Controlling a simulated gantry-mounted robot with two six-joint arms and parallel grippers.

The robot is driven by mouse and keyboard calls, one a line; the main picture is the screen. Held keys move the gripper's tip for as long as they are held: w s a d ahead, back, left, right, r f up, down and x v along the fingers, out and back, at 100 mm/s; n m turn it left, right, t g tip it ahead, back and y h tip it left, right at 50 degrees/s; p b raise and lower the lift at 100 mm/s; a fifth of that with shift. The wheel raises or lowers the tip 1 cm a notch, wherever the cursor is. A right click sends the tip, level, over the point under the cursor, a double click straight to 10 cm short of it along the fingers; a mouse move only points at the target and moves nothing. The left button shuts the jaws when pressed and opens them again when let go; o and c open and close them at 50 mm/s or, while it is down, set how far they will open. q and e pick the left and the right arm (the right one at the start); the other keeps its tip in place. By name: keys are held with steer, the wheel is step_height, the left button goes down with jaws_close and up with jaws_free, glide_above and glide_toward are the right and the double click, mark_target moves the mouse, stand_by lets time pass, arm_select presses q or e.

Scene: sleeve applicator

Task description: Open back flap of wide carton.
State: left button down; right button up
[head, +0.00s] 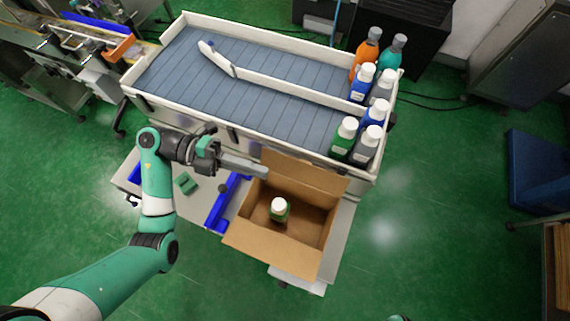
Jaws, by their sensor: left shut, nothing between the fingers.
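The wide brown carton (322,228) sits on a light table in front of the conveyor. Its top is open, and its front flap (272,256) is folded outward. Its back flap (308,172) stands up and leans outward, close to the conveyor's front wall. A green bottle with a white cap (279,208) stands inside the carton. My left gripper (264,172) is shut and empty, with its fingertips at the left end of the back flap. I cannot tell whether they touch it. My right gripper is not in view.
Several capped bottles (345,138) crowd the right end of the conveyor (185,70), behind the carton. A white guide rail (290,85) crosses the belt. A blue bracket (222,207) lies left of the carton, with a small green block (185,183) farther left.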

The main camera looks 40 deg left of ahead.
arm_select(q)
steer(key=shift+n+t, duration=0.5)
steer(key=shift+t, duration=0.4)
steer(key=a+f+b, duration=0.1)
steer(key=f, duration=0.1)
steer(key=a+f+b, duration=0.1)
steer(key=f, duration=0.1)
steer(key=a+f+b, duration=0.1)
steer(key=shift+s+a+f, duration=0.1)
steer(key=shift+a+f, duration=0.05)
steer(key=shift+f, duration=0.25)
steer(key=b, duration=0.3)
glide_above(292, 174)
steer(key=s+d, duration=0.1)
steer(key=s, duration=0.2)
steer(key=f, duration=0.1)
steer(key=shift+w+a+f+b, duration=0.2)
steer(key=shift+w+f+b, duration=0.1)
steer(key=shift+w+b, duration=0.15)
steer(key=shift+w+a+f+b, duration=0.2)
steer(key=shift+w+f+b, duration=0.15)
steer(key=shift+w, duration=0.2)
steer(key=shift+w+a, duration=0.2)
steer(key=shift+w, duration=0.3)
steer(key=shift+y, duration=0.3)
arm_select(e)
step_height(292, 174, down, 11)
